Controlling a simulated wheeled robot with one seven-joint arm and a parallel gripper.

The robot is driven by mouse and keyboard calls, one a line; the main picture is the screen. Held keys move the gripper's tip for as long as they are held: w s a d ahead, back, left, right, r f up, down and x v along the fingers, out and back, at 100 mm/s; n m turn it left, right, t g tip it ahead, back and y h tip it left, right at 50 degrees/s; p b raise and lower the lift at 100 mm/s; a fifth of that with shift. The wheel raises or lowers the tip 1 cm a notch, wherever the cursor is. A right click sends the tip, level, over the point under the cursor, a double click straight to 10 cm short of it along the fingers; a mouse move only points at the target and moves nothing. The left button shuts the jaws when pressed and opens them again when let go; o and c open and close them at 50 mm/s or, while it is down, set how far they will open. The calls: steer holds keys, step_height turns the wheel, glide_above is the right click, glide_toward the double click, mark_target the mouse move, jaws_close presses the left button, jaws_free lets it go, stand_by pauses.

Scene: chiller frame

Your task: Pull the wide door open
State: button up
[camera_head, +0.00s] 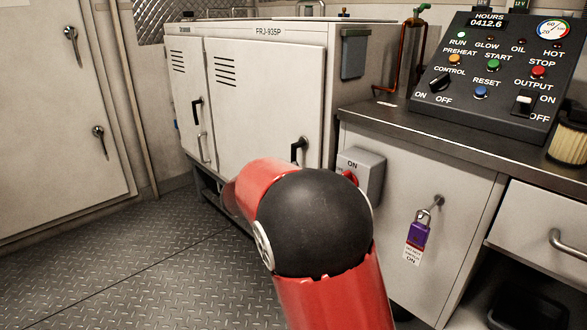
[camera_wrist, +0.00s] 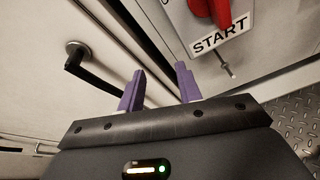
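The wide door (camera_head: 262,95) is the broader of two pale doors on the FRJ-935P cabinet, with vent slots at its upper left. It looks shut. Its black handle (camera_head: 298,150) is near its right edge, partly behind my red arm. In the wrist view a black lever handle (camera_wrist: 90,72) stands out from a pale door panel (camera_wrist: 45,35). My gripper (camera_wrist: 160,73) has two purple fingers spread apart with nothing between them. The handle is left of the left finger, not between the fingers. The head view hides my gripper behind my arm.
A grey switch box (camera_head: 362,172) with a red knob is right of the wide door. The narrow door (camera_head: 190,100) is at left. A counter (camera_head: 440,135) carries a control panel (camera_head: 495,80); a purple padlock (camera_head: 418,236) hangs below. The tread-plate floor (camera_head: 130,265) at left is clear.

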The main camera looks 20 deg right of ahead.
steer(key=w+a+f+n+t+h, duration=0.1)
steer(key=w+a+n+t+h, duration=0.1)
steer(key=w+a+n+t, duration=0.35)
steer(key=shift+n+g+y, duration=0.25)
steer(key=shift+g+y, duration=0.05)
steer(key=shift+g, duration=0.35)
steer(key=x, duration=0.3)
steer(key=w+x, duration=0.1)
steer(key=x, duration=0.2)
steer(key=a+x, duration=0.1)
steer(key=x, duration=0.2)
steer(key=shift+w, duration=0.35)
steer(key=shift+c, duration=0.3)
jaws_close()
